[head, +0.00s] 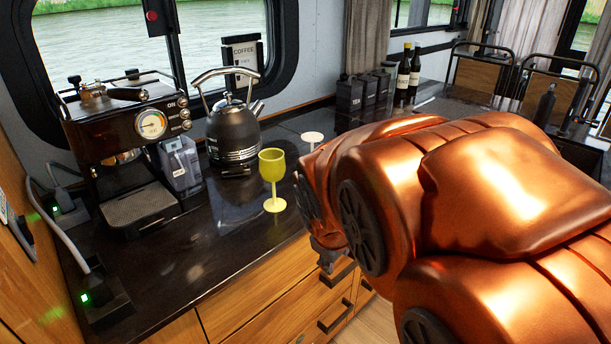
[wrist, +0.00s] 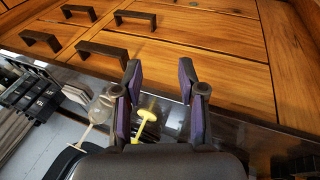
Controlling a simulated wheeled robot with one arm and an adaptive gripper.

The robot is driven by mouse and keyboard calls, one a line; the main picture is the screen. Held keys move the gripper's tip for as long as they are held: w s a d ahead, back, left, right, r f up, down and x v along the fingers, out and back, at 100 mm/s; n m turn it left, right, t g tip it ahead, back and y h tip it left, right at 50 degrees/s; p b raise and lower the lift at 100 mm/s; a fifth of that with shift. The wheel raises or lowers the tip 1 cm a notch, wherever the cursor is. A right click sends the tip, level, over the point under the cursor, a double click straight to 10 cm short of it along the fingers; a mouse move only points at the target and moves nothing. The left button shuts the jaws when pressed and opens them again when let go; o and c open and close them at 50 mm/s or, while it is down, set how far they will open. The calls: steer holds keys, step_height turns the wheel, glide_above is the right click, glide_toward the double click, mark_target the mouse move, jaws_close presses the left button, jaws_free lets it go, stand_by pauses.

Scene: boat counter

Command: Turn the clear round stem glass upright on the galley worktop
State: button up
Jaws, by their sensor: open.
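The clear stem glass stands upside down on the dark galley worktop (head: 205,262). Its pale round foot (head: 312,137) is uppermost in the head view, and my arm hides its bowl there. In the wrist view the clear glass (wrist: 102,108) shows bowl and stem just left of my left finger, outside the jaws. My gripper (wrist: 160,82) is open, with nothing held between its two fingers. It points toward the wooden drawer fronts. In the head view my arm covers most of the gripper.
A yellow goblet (head: 272,167) stands upright near the worktop's front edge; part of it shows between my fingers in the wrist view (wrist: 147,115). A kettle (head: 233,130) and coffee machine (head: 130,150) stand left. Dark canisters (head: 362,98) and bottles (head: 408,75) stand behind.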

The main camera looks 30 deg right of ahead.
steer(key=w+d+r+n+t+h+b, duration=0.2)
steer(key=w+d+r+n+t, duration=0.4)
steer(key=w+d, duration=0.4)
steer(key=w+d+r+n+t+h+b, duration=0.2)
steer(key=w+d+r+n+t+b, duration=0.1)
steer(key=w+d+n, duration=0.65)
steer(key=shift+w+a+f+n+t+y+b, duration=0.35)
steer(key=shift+w+a+f+n+t+y, duration=0.45)
steer(key=shift+w+n+y, duration=1.75)
steer(key=shift+w+a+f+n+t+y+b, duration=0.3)
steer(key=shift+w+a+f+n+t+y, duration=0.45)
steer(key=shift+w+n, duration=2.1)
steer(key=shift+w+a+f+n+t+y+b, duration=0.55)
steer(key=shift+w+n+t+y, duration=0.95)
steer(key=shift+n, duration=2.55)
steer(key=shift+s+f+g, duration=0.2)
steer(key=shift+f+g, duration=0.1)
steer(key=shift+g, duration=0.05)
jaws_close()
